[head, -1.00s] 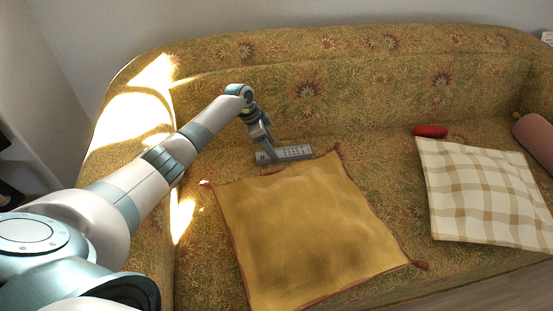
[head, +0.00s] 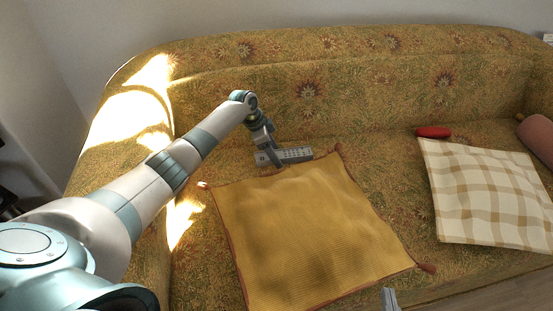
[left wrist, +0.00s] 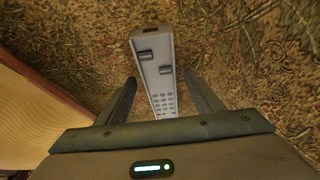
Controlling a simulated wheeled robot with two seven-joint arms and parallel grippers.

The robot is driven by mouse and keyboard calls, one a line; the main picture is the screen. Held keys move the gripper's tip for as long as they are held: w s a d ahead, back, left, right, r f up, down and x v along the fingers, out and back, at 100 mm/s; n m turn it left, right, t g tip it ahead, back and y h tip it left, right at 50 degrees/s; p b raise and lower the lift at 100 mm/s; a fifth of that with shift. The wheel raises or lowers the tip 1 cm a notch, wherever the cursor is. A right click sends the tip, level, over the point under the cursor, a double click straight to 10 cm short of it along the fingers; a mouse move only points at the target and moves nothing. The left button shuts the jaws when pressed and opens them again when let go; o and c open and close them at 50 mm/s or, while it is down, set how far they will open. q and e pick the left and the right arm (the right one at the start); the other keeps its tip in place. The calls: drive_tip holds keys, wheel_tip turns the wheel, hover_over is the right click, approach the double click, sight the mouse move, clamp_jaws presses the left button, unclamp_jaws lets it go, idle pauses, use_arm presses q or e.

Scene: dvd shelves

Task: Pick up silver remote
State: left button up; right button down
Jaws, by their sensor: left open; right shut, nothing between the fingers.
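The silver remote (head: 292,155) lies on the sofa seat near the backrest, just behind the yellow cushion. My left gripper (head: 268,157) is at the remote's left end, pointing down. In the left wrist view the remote (left wrist: 157,65) runs lengthwise between the two open fingers of my left gripper (left wrist: 162,78), with its buttons facing up. The fingers show on either side of it with gaps; I cannot tell how far down they reach. My right gripper (head: 389,299) shows only as a small grey tip at the bottom edge, shut and empty.
A yellow cushion (head: 305,235) lies flat in front of the remote. A checkered cushion (head: 490,195), a red object (head: 433,132) and a pinkish bolster (head: 538,138) are at the right. The patterned sofa (head: 370,165) has free seat between the cushions.

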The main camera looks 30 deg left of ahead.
idle(0.5)
use_arm(q)
drive_tip(key=c, duration=1.2)
drive_tip(key=shift+r, duration=0.1)
